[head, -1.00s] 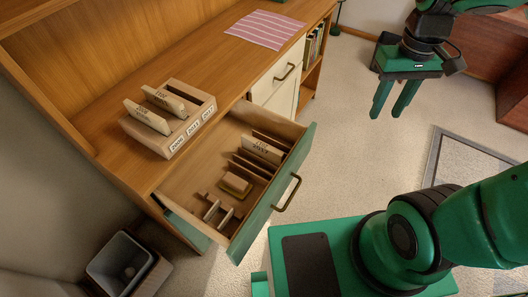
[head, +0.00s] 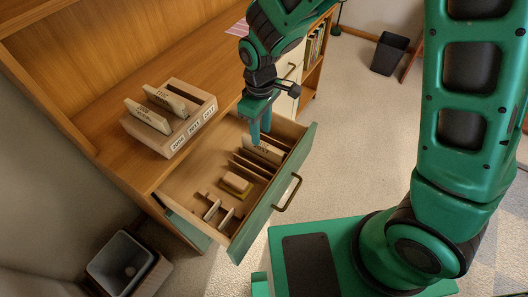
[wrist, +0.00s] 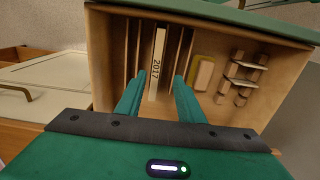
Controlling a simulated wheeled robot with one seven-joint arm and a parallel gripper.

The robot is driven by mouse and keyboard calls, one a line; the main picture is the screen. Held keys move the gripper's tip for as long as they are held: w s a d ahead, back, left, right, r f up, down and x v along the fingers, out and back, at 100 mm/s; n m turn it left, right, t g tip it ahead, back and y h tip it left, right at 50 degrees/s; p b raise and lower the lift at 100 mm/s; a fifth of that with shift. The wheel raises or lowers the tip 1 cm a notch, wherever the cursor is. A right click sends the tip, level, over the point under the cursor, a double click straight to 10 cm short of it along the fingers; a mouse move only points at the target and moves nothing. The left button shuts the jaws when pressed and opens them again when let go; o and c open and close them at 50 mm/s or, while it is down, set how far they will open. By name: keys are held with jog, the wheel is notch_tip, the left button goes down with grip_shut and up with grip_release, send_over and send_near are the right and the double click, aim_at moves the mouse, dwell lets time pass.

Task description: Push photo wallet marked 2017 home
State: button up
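The photo wallet marked 2017 (wrist: 158,62) stands on edge between thin dividers in the open drawer. Its pale top edge also shows in the head view (head: 265,151). My gripper (wrist: 159,80) is open, with one finger on each side of the wallet; the head view shows it (head: 260,141) reaching down into the drawer. I cannot tell whether the fingers touch the wallet. A wooden rack (head: 180,141) with year labels on its front stands on the desk. Two wallets lean in its left and middle slots; its right slot, whose label appears to read 2017, looks empty.
The drawer (head: 245,238) is pulled out, with a green front and brass handle. It also holds a yellow-edged block (head: 237,183) and small wooden pegs (head: 218,211). A grey bin (head: 122,262) is lower left, and a dark bin (head: 389,54) stands at back right.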

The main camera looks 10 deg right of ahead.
aim_at(262, 144)
jog(key=shift+w+d+f, duration=0.1)
jog(key=shift+w+f, duration=0.1)
jog(key=shift+f, duration=1.45)
jog(key=shift+w+d+f, duration=0.1)
jog(key=shift+w+f, duration=0.05)
jog(key=shift+f, duration=1.45)
grip_shut()
